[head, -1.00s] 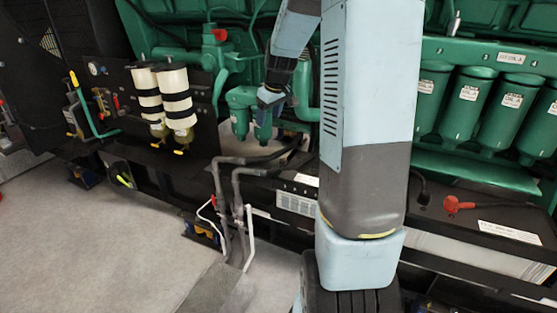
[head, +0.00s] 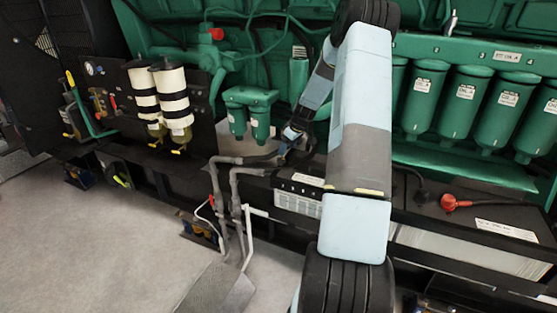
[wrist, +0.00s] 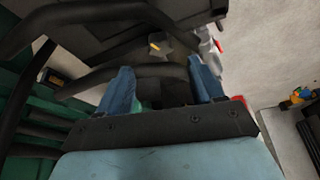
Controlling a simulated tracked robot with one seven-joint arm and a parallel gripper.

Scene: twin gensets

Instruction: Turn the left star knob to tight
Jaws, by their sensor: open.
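I cannot pick out a star knob for certain in either view. In the wrist view a small yellow piece (wrist: 155,46) shows on a dark, blurred shape beyond my fingertips; I cannot tell whether it belongs to a knob. My gripper (wrist: 160,72) is open, its two blue fingers apart with nothing held between them. In the head view my gripper (head: 290,136) is small and partly dark, right of the green twin filters and just above the dark pipes. My arm hides part of the engine behind it.
Dark pipes (head: 234,185) run down in front of the engine, close to my gripper. Two white filters (head: 171,97) with yellow bottom fittings hang at left. Green canisters (head: 462,100) line the right. A red-handled part (head: 455,202) lies at right. The grey floor at left is clear.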

